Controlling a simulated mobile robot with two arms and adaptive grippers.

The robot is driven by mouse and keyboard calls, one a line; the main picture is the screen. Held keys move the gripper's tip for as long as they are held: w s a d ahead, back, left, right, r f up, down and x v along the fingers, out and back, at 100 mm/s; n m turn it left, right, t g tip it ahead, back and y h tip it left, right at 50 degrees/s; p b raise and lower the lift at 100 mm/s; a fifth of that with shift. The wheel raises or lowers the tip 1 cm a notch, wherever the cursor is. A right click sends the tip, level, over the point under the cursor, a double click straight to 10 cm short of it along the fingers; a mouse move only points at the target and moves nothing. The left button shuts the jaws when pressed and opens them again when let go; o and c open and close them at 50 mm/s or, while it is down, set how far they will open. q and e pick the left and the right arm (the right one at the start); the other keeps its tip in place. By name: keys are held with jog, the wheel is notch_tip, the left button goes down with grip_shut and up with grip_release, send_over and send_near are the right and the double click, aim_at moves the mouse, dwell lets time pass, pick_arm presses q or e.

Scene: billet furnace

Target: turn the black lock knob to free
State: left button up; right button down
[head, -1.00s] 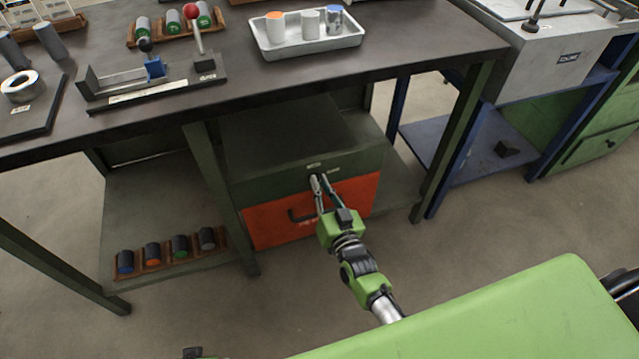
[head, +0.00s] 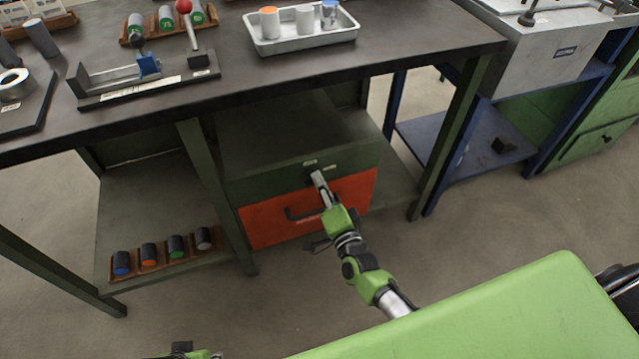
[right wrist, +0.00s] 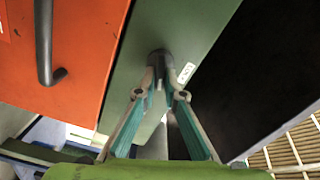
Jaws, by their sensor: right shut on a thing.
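The black lock knob (right wrist: 160,56) sits on the dark green panel above the orange drawer (head: 345,203). In the head view only a dark bit of the knob (head: 309,181) shows beside the fingertips. My right gripper (head: 317,175) reaches up to it from the front. In the right wrist view its two fingers (right wrist: 160,76) are closed on the knob, which hides part of it. I cannot read the knob's turn position. A green and black part of my left arm's end (head: 183,348) shows at the bottom edge, its fingers unseen.
The drawer's black handle (head: 300,214) is just below and left of my right gripper. The workbench top (head: 400,50) overhangs the cabinet. A table leg (head: 450,140) stands to the right. The floor in front is clear.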

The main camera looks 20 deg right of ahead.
pick_arm(q)
notch_tip(320, 180, up, 6)
jog(key=b, duration=0.1)
pick_arm(e)
jog(key=shift+d+f+m, duration=0.1)
jog(key=shift+f+m, duration=0.1)
jog(key=shift+m, duration=0.9)
jog(key=shift+f+m, duration=0.15)
jog(key=shift+m, duration=0.95)
pick_arm(q)
jog(key=shift+s+a, duration=0.1)
pick_arm(e)
jog(key=c, duration=2.1)
grip_release()
jog(key=shift+c, duration=0.2)
jog(key=s, duration=1.2)
jog(key=shift+d, duration=0.2)
